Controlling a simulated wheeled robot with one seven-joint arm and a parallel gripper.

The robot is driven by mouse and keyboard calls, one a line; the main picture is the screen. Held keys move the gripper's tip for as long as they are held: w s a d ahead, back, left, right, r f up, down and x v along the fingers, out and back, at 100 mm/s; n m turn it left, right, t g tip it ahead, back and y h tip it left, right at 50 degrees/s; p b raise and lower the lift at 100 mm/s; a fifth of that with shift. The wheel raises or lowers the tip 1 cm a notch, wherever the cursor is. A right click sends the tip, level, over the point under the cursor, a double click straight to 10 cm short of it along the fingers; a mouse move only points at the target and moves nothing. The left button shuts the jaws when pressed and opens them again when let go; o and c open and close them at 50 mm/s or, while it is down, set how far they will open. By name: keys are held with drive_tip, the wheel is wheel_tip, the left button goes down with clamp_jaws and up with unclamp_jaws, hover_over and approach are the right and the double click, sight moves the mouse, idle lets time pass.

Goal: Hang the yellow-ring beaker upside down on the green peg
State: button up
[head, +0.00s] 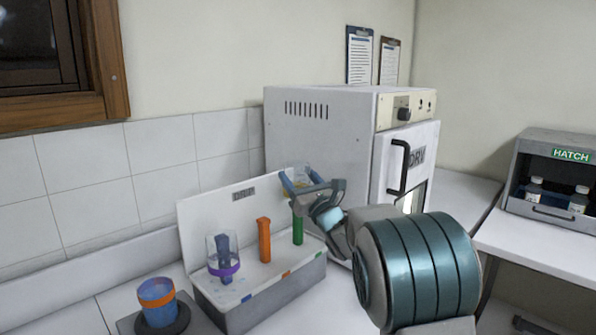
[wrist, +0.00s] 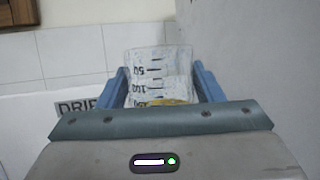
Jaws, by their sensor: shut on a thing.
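My gripper (head: 303,188) is shut on a clear beaker (head: 302,174), with its blue fingers on either side of the glass. In the wrist view the beaker (wrist: 158,62) has its scale marks upside down, so it is held inverted, with a yellow patch (wrist: 160,102) low on it near the gripper. The green peg (head: 298,230) stands upright at the right end of the drip rack (head: 262,305). The beaker is above the peg's top in the head view; the exact alignment in depth cannot be told.
A purple-ring beaker (head: 222,257) hangs inverted over a blue peg. The orange peg (head: 264,240) is bare. An orange-ring beaker with blue liquid (head: 157,302) stands on a dark plate at left. The white oven (head: 320,130) is close behind and right.

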drive_tip(key=f, duration=0.2)
drive_tip(key=f+b, duration=0.1)
drive_tip(key=f, duration=0.2)
drive_tip(key=f+b, duration=0.1)
drive_tip(key=f, duration=0.2)
drive_tip(key=shift+w, duration=0.4)
wheel_tip(320, 180, down, 2)
drive_tip(key=b, duration=0.4)
drive_tip(key=shift+f+b, duration=0.15)
drive_tip(key=shift+b, duration=0.15)
drive_tip(key=shift+s+d+b, duration=0.15)
drive_tip(key=shift+s+b, duration=0.05)
drive_tip(key=shift+b, duration=0.8)
drive_tip(key=shift+f+b, duration=0.35)
drive_tip(key=shift+b, duration=0.45)
drive_tip(key=o, duration=1.1)
drive_tip(key=shift+c, duration=0.2)
